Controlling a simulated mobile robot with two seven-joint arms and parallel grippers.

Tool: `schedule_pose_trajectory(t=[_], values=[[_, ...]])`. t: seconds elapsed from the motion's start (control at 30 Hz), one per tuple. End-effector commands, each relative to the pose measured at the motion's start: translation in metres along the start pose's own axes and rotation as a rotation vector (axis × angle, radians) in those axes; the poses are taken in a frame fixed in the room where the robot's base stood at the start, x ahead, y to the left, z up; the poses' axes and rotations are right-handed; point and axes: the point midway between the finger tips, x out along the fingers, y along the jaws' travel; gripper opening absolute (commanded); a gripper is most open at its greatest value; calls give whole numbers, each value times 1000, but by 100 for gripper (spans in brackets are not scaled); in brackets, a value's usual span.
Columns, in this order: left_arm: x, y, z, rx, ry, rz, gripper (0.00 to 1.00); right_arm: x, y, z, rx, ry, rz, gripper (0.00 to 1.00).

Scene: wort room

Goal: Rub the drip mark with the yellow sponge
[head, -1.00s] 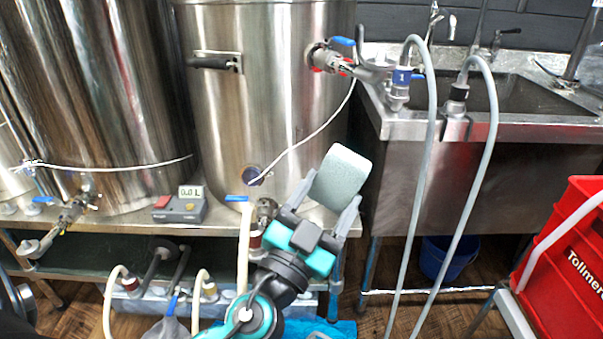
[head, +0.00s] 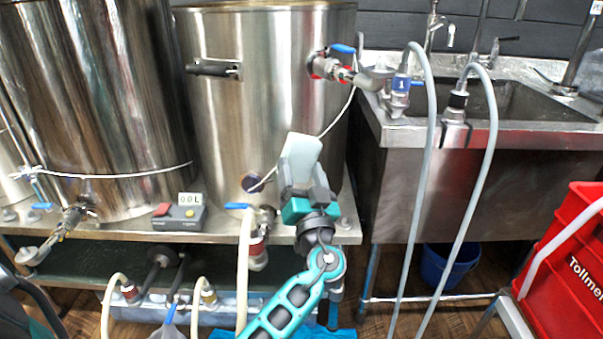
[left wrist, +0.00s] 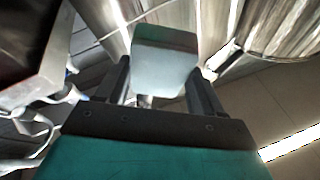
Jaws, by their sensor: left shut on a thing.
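My left gripper (head: 301,180) is shut on a pale grey-green sponge-like block (head: 302,153), which stands up from between the fingers. The block also shows in the left wrist view (left wrist: 163,72), with a darker strip along its far end. It does not look yellow, and no yellow sponge shows elsewhere. In the head view the block is in front of the lower right side of the middle steel kettle (head: 262,110). I cannot tell whether it touches the steel. No drip mark can be made out; the block may hide it. My right gripper is not in view.
A valve with a red collar (head: 330,68) juts from the kettle's upper right. A thin pale cable crosses the kettle near the block. A small meter (head: 180,212) stands on the steel shelf. A sink (head: 520,100) with grey hoses and a red crate (head: 570,265) are at right.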

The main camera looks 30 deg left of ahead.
Motion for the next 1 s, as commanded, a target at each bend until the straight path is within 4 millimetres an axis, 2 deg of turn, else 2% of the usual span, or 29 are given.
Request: schedule_pose_trajectory(t=[0.6, 1.0], values=[[50, -1, 20, 1, 0, -2, 43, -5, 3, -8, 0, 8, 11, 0], [55, -1, 22, 1, 0, -2, 43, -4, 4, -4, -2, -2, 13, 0]])
